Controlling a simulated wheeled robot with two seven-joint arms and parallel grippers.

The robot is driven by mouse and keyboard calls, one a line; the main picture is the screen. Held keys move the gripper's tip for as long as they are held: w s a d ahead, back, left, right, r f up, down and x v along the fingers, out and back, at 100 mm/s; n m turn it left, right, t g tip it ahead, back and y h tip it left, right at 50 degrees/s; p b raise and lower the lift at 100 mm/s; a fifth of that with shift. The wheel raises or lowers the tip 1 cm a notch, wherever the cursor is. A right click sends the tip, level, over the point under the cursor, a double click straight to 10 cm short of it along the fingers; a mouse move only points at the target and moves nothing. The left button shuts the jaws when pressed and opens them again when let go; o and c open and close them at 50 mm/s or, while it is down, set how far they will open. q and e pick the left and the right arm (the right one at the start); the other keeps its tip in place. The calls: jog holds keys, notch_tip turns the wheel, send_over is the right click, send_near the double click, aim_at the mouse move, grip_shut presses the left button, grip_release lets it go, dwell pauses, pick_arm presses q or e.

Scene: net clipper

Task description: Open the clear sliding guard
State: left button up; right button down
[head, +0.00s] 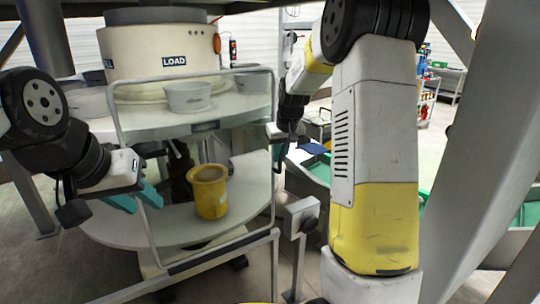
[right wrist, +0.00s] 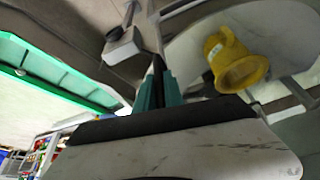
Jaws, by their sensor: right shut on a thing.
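The clear sliding guard (head: 273,185) is a see-through panel in a rounded pale metal frame, standing in front of the round white machine's shelves. My right gripper (head: 282,150) is at the guard's right edge in the head view, partly hidden by its own wrist. In the right wrist view its teal fingers (right wrist: 157,90) are close together on a thin dark part, which seems to be the guard's handle or edge; the exact contact is hard to see. My left gripper (head: 137,199) is open and empty near the guard's left side, with its teal fingers apart.
A yellow pot (head: 209,191) stands on the lower shelf (head: 115,232) behind the guard. A grey bowl (head: 188,97) is on the upper shelf. A grey box on a post (head: 300,217) stands just right of the guard. A green-edged table (head: 318,172) lies further right.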

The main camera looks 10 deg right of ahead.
jog(key=s+a, duration=0.4)
jog(key=a, duration=0.9)
jog(key=s+a, duration=0.5)
jog(key=a, duration=0.8)
jog(key=s+a, duration=0.5)
jog(key=a, duration=0.8)
jog(key=shift+s+a, duration=0.15)
jog(key=shift+a, duration=0.05)
jog(key=c, duration=1.5)
grip_release()
jog(key=shift+o, duration=0.2)
jog(key=v, duration=0.7)
jog(key=shift+r, duration=0.4)
jog(key=shift+s, duration=0.15)
